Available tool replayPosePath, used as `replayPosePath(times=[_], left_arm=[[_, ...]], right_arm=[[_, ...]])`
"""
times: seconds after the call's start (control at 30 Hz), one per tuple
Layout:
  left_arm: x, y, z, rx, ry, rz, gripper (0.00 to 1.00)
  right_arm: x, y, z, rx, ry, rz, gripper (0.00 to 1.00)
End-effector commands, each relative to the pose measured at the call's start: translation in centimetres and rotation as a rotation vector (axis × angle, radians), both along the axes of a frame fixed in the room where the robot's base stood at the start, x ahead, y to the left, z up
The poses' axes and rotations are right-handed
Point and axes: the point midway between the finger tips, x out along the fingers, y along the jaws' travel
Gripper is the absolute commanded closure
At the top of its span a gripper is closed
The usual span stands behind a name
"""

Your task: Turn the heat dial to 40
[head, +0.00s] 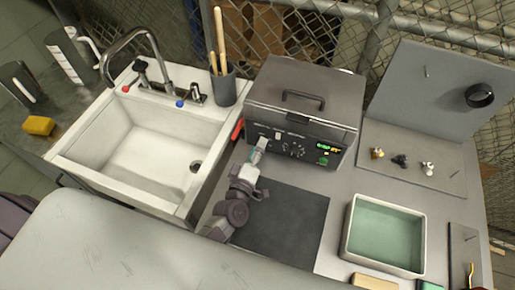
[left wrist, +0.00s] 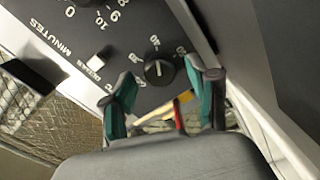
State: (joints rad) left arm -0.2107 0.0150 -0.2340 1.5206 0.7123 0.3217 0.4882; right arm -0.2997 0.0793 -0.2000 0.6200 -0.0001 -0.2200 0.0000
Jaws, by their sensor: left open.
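The heat dial (left wrist: 160,72) is a round black knob with a white pointer line, ringed by printed numbers, in the left wrist view. Its pointer lies roughly toward the number at the top, which looks like 40; I cannot read it exactly. My left gripper (left wrist: 164,84) is open, its green-padded fingers on either side of the dial. I cannot tell whether they touch it. In the head view my left gripper (head: 260,147) is at the left part of the front panel of the grey lidded tank (head: 300,95). The gripper hides part of that panel.
The sink (head: 140,150) is left, a green-bottomed tray (head: 385,235) right.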

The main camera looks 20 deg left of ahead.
Motion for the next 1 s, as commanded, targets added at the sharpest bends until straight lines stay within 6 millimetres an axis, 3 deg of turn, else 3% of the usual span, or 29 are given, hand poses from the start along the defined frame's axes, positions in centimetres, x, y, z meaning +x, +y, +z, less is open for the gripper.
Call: replayPosePath(times=[0.13, 0.27, 0.7, 1.0], left_arm=[[-0.3, 0.0, 0.0, 0.000, 0.000, 0.000, 0.41], [-1.9, 0.0, -0.1, 0.001, 0.002, 0.000, 0.41], [-10.5, 0.3, 0.1, 0.001, 0.002, 0.000, 0.41], [-12.0, 0.3, 0.2, 0.001, 0.000, 0.000, 0.41]], right_arm=[[-0.1, -0.4, 0.0, -0.004, 0.001, 0.002, 1.00], [-0.1, -0.3, 0.0, -0.003, 0.000, 0.001, 1.00], [0.0, -0.1, 0.0, -0.001, 0.000, 0.000, 1.00], [0.0, 0.0, 0.0, 0.000, 0.000, 0.000, 1.00]])
